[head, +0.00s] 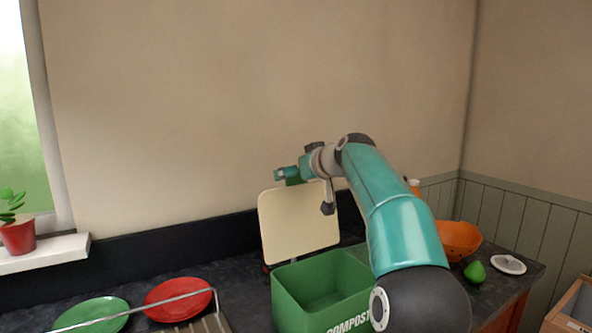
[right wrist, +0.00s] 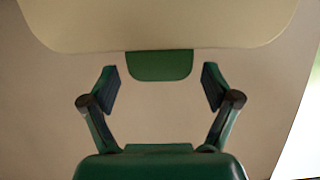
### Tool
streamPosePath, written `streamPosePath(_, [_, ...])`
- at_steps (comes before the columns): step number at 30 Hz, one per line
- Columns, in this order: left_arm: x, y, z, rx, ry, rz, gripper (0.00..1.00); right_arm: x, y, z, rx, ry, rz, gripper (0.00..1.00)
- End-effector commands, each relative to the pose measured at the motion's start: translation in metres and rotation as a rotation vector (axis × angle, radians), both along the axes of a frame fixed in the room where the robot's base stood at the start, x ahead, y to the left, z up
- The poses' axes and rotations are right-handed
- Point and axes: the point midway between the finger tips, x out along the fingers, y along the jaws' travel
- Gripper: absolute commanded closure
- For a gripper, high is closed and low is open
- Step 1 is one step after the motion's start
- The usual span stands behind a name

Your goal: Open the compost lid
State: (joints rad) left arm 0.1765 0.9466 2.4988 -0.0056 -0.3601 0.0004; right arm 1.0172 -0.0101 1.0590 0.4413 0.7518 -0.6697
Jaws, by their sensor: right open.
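The green compost bin (head: 322,290) stands on the dark counter with its open top showing an empty-looking inside. Its cream lid (head: 298,228) stands raised, nearly upright, at the bin's back edge. My right gripper (head: 288,175) is at the lid's top edge, with my right arm reaching over the bin's right side. In the right wrist view the gripper (right wrist: 160,78) is open, its two fingers apart on either side of the lid's green tab (right wrist: 160,66). The fingers do not touch the tab there. My left gripper is in neither view.
A red plate (head: 178,299), a green plate (head: 95,314) and a wire rack (head: 130,311) are left of the bin. An orange bowl (head: 460,240), a green pear-like item (head: 475,272) and a white disc (head: 508,264) lie right. The wall is close behind.

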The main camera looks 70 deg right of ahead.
Motion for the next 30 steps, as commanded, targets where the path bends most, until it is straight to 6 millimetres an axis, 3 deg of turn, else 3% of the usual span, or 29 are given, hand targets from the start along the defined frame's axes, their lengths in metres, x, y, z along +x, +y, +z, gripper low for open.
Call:
streamPosePath(10, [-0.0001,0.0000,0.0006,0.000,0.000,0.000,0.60,0.0025,-0.0019,-0.0015,0.000,0.000,0.000,0.14])
streamPosePath(25, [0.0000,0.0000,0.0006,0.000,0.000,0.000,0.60,0.0023,-0.0017,-0.0012,0.000,0.000,0.000,0.97])
streamPosePath(30, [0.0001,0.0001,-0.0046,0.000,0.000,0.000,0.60,0.0017,-0.0010,-0.0030,-0.005,-0.006,0.000,1.00])
